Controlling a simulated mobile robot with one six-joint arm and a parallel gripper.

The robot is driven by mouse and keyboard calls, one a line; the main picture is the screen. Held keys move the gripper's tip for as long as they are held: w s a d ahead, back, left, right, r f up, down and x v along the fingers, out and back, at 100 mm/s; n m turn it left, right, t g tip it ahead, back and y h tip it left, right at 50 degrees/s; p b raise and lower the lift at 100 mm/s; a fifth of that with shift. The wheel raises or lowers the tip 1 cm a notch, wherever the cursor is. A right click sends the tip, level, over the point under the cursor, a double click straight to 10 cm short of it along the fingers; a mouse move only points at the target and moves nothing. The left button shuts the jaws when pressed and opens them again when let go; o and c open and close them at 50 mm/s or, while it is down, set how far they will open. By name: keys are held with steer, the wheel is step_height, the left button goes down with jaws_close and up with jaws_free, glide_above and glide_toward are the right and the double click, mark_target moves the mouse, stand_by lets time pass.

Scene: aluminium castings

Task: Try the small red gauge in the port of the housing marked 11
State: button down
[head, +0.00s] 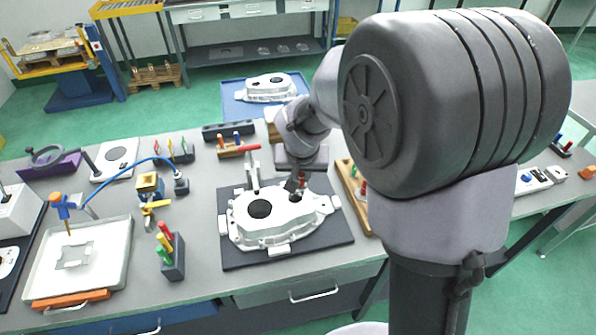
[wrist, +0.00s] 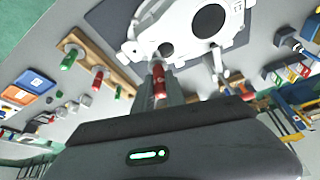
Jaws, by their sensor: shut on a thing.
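My gripper (wrist: 160,92) is shut on a small red gauge (wrist: 158,80). In the head view, the red gauge (head: 302,181) shows at the jaws, above the right part of a pale cast housing (head: 275,222). The housing lies on a dark mat (head: 240,258) and has a large and a smaller dark round opening. In the wrist view, the housing (wrist: 185,42) carries a small mark at the top, too small to read surely. The gauge's grey tip points at the housing near the smaller opening (wrist: 166,49); I cannot tell whether it touches.
A wooden rack (wrist: 85,45) holds green and red gauges beside the mat. Another casting (head: 268,88) lies on a blue mat behind. A block of coloured gauges (head: 171,255) stands left.

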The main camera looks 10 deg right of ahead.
mark_target(304, 186)
steer(key=shift+w+d, duration=0.2)
steer(key=shift+d, duration=0.25)
steer(key=shift+f, duration=0.1)
step_height(304, 186, down, 6)
steer(key=b, duration=0.6)
steer(key=shift+r, duration=0.2)
steer(key=shift+b, duration=0.8)
stand_by(1.1)
steer(key=shift+f+b, duration=0.75)
stand_by(0.4)
stand_by(1.1)
